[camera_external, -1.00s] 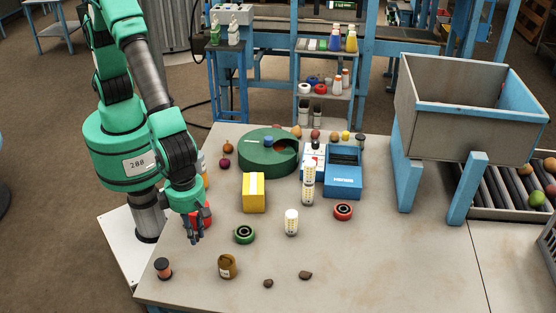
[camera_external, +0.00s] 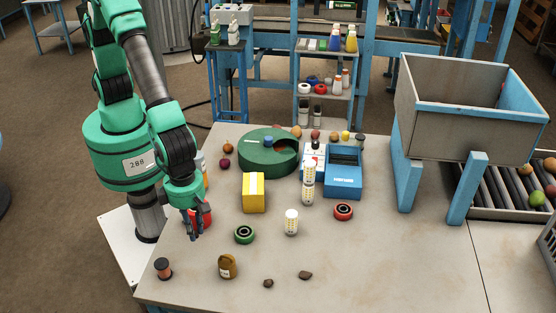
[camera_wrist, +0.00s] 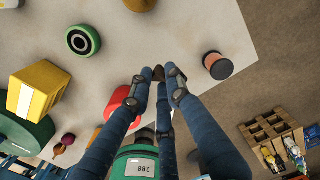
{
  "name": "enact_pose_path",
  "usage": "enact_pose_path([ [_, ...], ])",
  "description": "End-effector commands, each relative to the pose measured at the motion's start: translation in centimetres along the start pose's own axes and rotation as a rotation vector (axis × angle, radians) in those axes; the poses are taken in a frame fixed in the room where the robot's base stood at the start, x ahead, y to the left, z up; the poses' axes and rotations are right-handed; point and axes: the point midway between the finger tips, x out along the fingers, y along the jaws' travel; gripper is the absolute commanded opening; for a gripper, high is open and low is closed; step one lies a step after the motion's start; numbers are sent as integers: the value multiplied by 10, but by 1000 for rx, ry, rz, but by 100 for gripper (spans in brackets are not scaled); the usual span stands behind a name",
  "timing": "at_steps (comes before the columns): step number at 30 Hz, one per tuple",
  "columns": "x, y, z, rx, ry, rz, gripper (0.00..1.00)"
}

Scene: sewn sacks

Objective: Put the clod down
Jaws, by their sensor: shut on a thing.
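My gripper (camera_external: 194,235) hangs low over the left part of the table, fingers pointing down. In the wrist view my gripper (camera_wrist: 158,82) has its fingers closed around a small brown clod (camera_wrist: 158,73), mostly hidden between the fingertips. In the external view the fingers hide this clod. Two other small brown lumps, one darker (camera_external: 268,283) and one flatter (camera_external: 305,275), lie on the table near its front edge, to the right of my gripper.
A red object (camera_external: 203,213) stands close beside the fingers. A yellow box (camera_external: 254,192) is farther back. The table's right front is clear.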

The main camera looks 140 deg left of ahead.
Motion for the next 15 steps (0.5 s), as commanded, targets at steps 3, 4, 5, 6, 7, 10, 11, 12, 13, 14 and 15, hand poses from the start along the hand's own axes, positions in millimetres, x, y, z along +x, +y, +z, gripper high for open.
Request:
enact_pose_path([
  [3,-3,4,4,-18,0,0,3],
  [4,-4,7,6,-27,0,-1,3],
  [5,-5,9,8,-38,0,-1,3],
  [6,-7,13,11,-55,0,-1,3],
  [7,-8,17,14,-69,0,-1,3],
  [10,-15,33,26,-134,-1,-1,3],
  [11,-17,39,30,-159,-1,-2,3],
  [12,-21,47,36,-193,-2,-3,3],
  [13,-24,54,42,-222,-3,-4,3],
  [14,-28,61,46,-251,-3,-4,3],
  [15,-31,72,53,-293,-3,-5,3],
])
